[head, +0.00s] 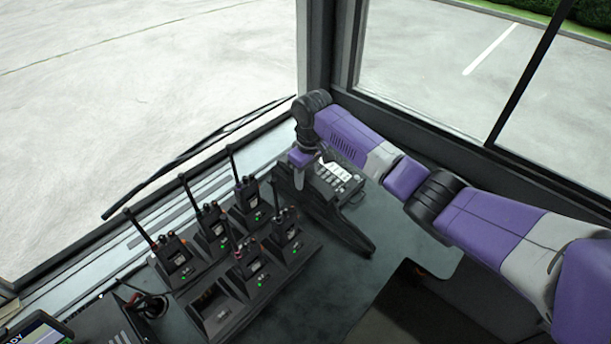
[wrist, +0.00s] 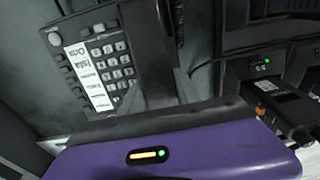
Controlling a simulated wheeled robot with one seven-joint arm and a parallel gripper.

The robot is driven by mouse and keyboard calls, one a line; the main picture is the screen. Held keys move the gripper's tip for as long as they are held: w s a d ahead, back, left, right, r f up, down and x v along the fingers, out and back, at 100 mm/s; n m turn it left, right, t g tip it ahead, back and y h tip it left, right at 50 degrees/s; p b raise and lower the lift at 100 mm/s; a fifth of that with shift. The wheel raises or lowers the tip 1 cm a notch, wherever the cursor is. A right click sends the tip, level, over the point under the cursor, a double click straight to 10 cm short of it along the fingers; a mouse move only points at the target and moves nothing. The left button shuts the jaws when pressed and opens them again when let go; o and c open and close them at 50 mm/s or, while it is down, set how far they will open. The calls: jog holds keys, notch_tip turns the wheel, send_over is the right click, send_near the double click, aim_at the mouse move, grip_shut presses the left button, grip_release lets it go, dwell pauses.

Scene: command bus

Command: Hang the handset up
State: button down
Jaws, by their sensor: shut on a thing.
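The black handset (head: 350,236) is a long dark bar slanting from upper left to lower right beside the phone's keypad. My gripper (head: 299,179) points down and is shut on the handset near its upper end. The desk phone (head: 336,177), with grey keys and white labels, stands just right of the gripper. Its keypad also shows in the wrist view (wrist: 112,62), left of the fingers. The purple gripper body covers the bottom of that view. The cradle is mostly hidden, and I cannot tell whether the handset touches it.
Several radios with upright antennas stand in a charger (head: 262,288) left of the handset; one front slot (head: 212,302) is empty. Window frames rise behind the phone. A screen (head: 38,330) is at the lower left. Bare grey desk (head: 410,245) lies right of the handset.

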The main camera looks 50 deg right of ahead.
dwell(0.8)
jog(key=c, duration=0.8)
grip_release()
jog(key=r, duration=0.7)
jog(key=shift+s+r, duration=0.35)
